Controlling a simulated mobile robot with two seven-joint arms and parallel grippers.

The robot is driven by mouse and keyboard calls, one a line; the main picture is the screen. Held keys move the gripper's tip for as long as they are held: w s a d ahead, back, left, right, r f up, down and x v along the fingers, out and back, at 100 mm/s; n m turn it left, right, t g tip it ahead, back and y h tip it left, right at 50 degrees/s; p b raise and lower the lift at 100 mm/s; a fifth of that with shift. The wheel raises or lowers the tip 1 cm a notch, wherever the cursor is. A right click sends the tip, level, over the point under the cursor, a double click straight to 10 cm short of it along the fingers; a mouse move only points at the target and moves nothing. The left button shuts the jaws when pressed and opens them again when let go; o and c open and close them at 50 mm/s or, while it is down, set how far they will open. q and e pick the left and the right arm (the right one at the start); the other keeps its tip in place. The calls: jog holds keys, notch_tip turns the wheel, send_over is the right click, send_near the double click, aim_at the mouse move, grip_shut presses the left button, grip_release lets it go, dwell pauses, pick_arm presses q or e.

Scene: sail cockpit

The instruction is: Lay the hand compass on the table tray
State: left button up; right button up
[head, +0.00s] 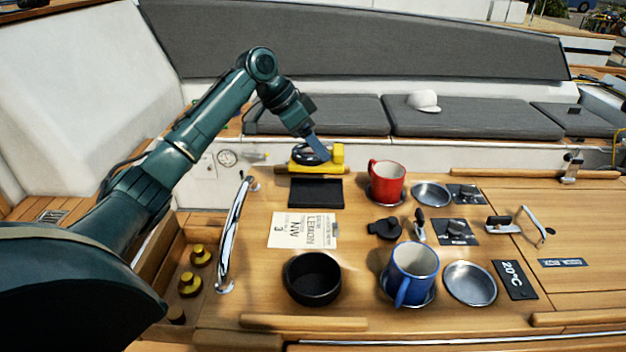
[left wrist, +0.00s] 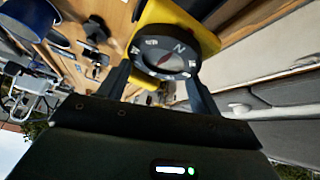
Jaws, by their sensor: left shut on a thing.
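The hand compass (head: 335,153) has a yellow body and a round black dial. It shows close up in the left wrist view (left wrist: 178,18), its dial facing that camera. My left gripper (head: 317,150) is shut on it, with the fingers on either side of the dial. In the head view the compass appears at the table's far edge, just beyond a flat black rectangular piece (head: 315,192) that looks like the table tray. This piece looks empty. How high the compass is above the table I cannot tell. My right gripper is not in view.
A red mug (head: 387,182) stands right of the black rectangle. A paper card (head: 303,230) lies in front of it. Nearer are a black bowl (head: 313,280) and a blue mug (head: 411,270). A chrome rail (head: 235,232) stands at the table's left edge.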

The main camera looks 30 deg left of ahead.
pick_arm(q)
jog(key=shift+f, duration=3.9)
jog(key=shift+p, duration=0.3)
jog(key=o, duration=1.3)
jog(key=shift+f, duration=0.1)
jog(key=b+v, duration=0.1)
jog(key=v, duration=1.1)
